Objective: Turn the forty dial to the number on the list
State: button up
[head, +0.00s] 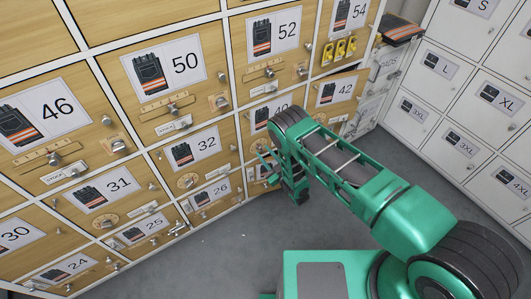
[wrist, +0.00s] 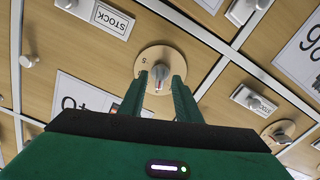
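The forty door's label (head: 262,115) is partly hidden behind my arm in the head view. In the wrist view the forty label (wrist: 75,92) shows upside down, partly covered by my gripper. Its dial (wrist: 150,58) is a round wooden disc with a metal knob (wrist: 160,74) at its centre; a "5" shows near its edge. My gripper (wrist: 161,78) is open, with one fingertip on each side of the knob and a small gap visible. I see no list.
Numbered wooden doors surround it, among them 32 (head: 182,153), 52 (head: 264,35) and 42 (head: 336,91). A STOCK plate (wrist: 112,20) and another knob (wrist: 255,101) are close by. White size lockers (head: 460,85) stand at right. The grey floor (head: 225,255) is clear.

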jog(key=shift+x, duration=0.85)
